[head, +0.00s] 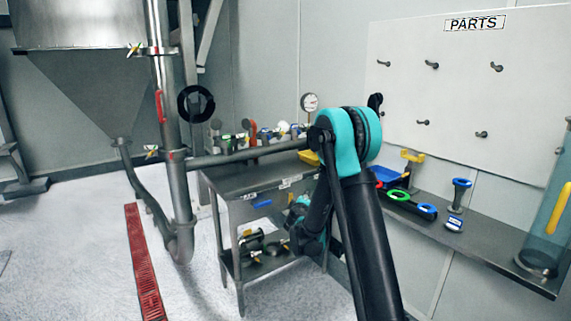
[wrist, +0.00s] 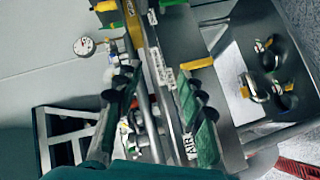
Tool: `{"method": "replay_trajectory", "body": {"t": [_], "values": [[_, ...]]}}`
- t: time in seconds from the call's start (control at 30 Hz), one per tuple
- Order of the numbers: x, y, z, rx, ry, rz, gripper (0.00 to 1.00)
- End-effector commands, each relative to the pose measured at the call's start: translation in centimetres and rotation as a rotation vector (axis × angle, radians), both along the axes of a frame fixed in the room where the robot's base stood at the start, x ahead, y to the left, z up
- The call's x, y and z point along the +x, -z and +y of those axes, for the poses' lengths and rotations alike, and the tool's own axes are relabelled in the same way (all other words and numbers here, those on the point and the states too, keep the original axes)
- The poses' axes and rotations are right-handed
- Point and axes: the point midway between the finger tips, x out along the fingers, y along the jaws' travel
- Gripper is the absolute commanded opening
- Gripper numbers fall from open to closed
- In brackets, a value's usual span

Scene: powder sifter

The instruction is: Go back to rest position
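My arm (head: 375,250) rises in the middle of the head view, bends at a teal joint and folds down in front of the grey metal workbench (head: 245,182). My gripper (wrist: 155,85) shows in the wrist view with its two dark fingers spread apart. Nothing is visibly held between them. Behind the fingers are the bench edge with labels and pipe parts. In the head view the arm largely hides the gripper, so its exact distance from the bench cannot be told.
A steel hopper and pipe (head: 165,110) stand left of the bench. A parts board (head: 465,90) with pegs hangs at right above a shelf (head: 490,243) with coloured tools and a clear cylinder (head: 556,220). A red floor grate (head: 145,265) crosses the open floor at left.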

Motion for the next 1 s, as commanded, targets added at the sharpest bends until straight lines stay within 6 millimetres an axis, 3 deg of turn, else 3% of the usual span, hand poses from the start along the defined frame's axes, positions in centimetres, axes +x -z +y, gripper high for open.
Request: {"method": "replay_trajectory", "body": {"t": [0.03, 0.2, 0.5, 0.77, 1.0], "values": [[-1.3, -0.7, -1.8, 0.04, 0.039, 0.025, 0.4], [-6.3, -1.7, -7.1, 0.186, 0.172, 0.121, 0.4], [-17.7, -1.0, -13.2, 0.443, 0.377, 0.311, 0.4], [-29.1, 1.5, -15.0, 0.667, 0.521, 0.494, 0.4], [-39.4, 4.4, -13.8, 0.866, 0.614, 0.667, 0.4]]}}
